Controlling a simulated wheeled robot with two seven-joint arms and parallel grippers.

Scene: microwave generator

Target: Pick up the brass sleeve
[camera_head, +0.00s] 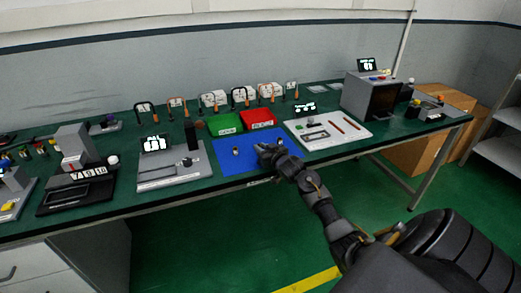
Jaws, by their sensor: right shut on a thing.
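My right gripper (264,149) reaches in from the lower right and is low over the blue mat (226,163) on the green workbench. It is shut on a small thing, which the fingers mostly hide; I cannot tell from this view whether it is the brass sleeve. A small metallic part (236,151) stands on the mat just left of the gripper, apart from it. It is too small to make out clearly. My left gripper is not in view.
A green bin (222,127) and a red bin (262,138) stand behind the mat. A grey fixture plate (160,181) lies left, a white tray (350,131) right. A microwave-like box (371,98) stands farther right. The blue mat's front is clear.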

